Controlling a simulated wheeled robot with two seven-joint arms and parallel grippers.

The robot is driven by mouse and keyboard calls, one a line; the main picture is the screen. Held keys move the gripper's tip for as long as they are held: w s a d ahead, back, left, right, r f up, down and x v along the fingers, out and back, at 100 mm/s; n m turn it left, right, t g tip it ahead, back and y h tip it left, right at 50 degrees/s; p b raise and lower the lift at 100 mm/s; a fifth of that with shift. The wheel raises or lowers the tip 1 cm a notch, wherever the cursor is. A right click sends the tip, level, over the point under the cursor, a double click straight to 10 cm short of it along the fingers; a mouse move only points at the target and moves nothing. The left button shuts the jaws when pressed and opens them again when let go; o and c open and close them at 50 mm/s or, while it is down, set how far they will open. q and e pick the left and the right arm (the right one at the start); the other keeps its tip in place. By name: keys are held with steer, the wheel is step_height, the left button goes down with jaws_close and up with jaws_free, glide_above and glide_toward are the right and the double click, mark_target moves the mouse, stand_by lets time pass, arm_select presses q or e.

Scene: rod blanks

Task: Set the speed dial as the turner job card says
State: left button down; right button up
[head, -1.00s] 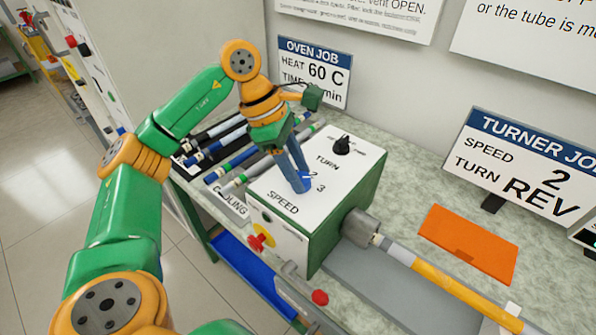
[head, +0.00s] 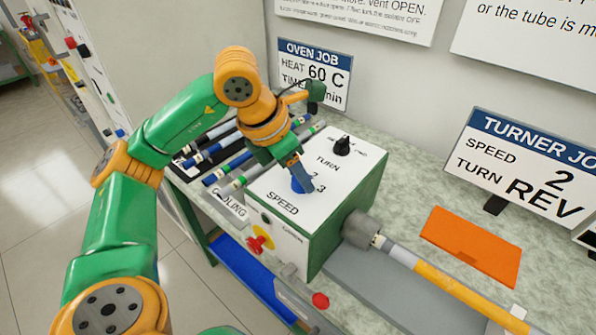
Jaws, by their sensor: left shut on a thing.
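The turner is a green box with a white top (head: 333,190). Its top carries a blue speed dial (head: 299,185) above the word SPEED, with the figures 2 and 3 showing beside it. My left gripper (head: 301,178) comes down from above, shut on the blue dial. The gripper hides part of the dial, so I cannot tell where it points. The black TURN knob (head: 342,146) stands farther back on the same top. The turner job card (head: 530,170) on the right reads SPEED 2 and TURN REV. My right gripper is not in view.
A yellow-orange rod (head: 440,281) with a grey end runs from the turner's chuck (head: 358,229) to the lower right. An orange plate (head: 470,244) lies on the counter. A red knob (head: 320,300) is in front.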

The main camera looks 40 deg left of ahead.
arm_select(q)
steer(key=shift+n, duration=0.4)
steer(key=shift+c, duration=2)
jaws_free()
steer(key=d+p+v, duration=0.1)
steer(key=v, duration=0.6)
steer(key=shift+a, duration=0.4)
